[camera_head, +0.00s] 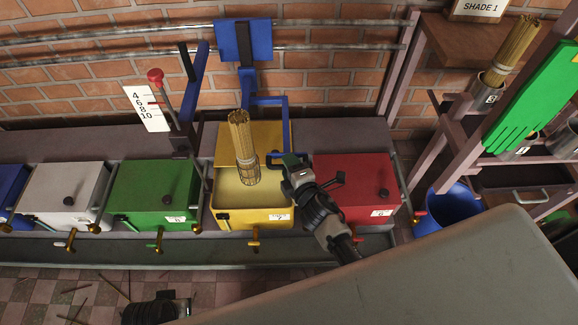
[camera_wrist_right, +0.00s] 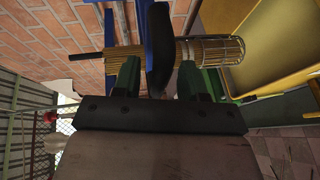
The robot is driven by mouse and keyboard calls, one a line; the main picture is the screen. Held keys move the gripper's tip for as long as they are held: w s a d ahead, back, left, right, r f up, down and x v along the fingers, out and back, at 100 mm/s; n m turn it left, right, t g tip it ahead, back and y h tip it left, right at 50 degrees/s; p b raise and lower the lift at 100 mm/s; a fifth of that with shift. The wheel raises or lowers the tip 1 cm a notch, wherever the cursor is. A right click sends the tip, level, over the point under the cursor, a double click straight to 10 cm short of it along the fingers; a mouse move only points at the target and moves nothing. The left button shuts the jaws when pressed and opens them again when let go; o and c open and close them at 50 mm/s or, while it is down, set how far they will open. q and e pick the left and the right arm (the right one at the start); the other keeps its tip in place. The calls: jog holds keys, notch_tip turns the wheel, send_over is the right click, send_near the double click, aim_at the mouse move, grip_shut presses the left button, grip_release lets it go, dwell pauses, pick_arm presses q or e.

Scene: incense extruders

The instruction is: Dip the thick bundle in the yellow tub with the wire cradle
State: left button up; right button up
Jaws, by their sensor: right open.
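The yellow tub (camera_head: 232,218) stands in the middle of the row with its lid raised and pale contents inside. The thick bundle (camera_head: 238,128) of tan sticks stands upright over it, its lower end inside the wire cradle (camera_head: 246,172). I cannot tell whether the cradle touches the contents. My right gripper (camera_head: 287,166) is just right of the cradle. In the right wrist view its green fingers (camera_wrist_right: 158,78) are open, with a dark flat piece (camera_wrist_right: 159,45) between them and the bundle (camera_wrist_right: 125,52) behind. A dark part of my left arm shows at the bottom edge; its jaws are unclear.
A closed red tub (camera_head: 345,180) is right of the yellow one; closed green (camera_head: 150,190) and white (camera_head: 65,190) tubs are left. A red-knobbed lever (camera_head: 157,80) and blue frame (camera_head: 262,100) rise behind. A shelf with another bundle (camera_head: 515,50) is at right.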

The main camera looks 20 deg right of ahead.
jog(key=shift+w, duration=0.25)
grip_shut()
jog(key=shift+f, duration=0.2)
